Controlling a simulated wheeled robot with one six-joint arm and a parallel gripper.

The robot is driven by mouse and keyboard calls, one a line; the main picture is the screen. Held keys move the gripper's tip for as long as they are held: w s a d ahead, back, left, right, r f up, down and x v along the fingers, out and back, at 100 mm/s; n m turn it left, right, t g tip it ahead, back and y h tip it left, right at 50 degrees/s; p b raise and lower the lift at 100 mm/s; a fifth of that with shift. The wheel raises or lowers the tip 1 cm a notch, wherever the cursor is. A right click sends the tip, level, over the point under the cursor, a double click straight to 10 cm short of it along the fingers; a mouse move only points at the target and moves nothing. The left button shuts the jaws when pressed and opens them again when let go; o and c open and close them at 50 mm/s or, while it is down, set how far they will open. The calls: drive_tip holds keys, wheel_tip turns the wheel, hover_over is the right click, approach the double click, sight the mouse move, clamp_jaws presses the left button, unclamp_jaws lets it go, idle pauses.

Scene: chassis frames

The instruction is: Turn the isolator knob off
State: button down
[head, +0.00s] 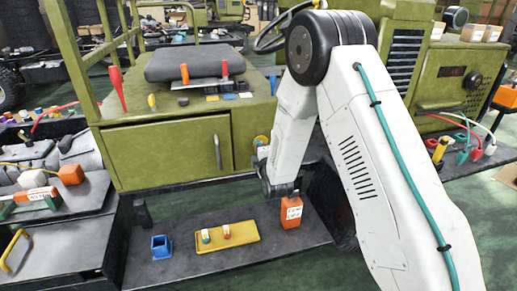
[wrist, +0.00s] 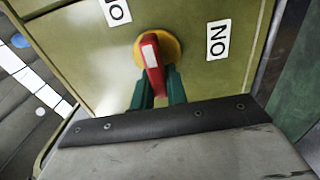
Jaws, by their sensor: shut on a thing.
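The isolator knob (wrist: 152,62) is a red bar handle with a white mark at its upper end, on a round yellow plate (wrist: 174,46) fixed to an olive panel. The handle stands nearly upright in the wrist view, its upper end tipped slightly left. My gripper (wrist: 159,78) has a green finger on each side of the handle's lower part and is shut on it. In the head view my arm hides most of the gripper and the knob cannot be made out clearly.
An ON label (wrist: 218,39) lies right of the knob; another label (wrist: 115,11), partly cut off, is upper left. In the head view, an orange box (head: 291,212), yellow tray (head: 240,240) and blue holder (head: 161,247) sit on the low dark shelf (head: 190,270).

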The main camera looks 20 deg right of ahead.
drive_tip(key=shift+f, duration=0.1)
idle(0.3)
drive_tip(key=c, duration=1.4)
unclamp_jaws()
drive_tip(key=s, duration=0.8)
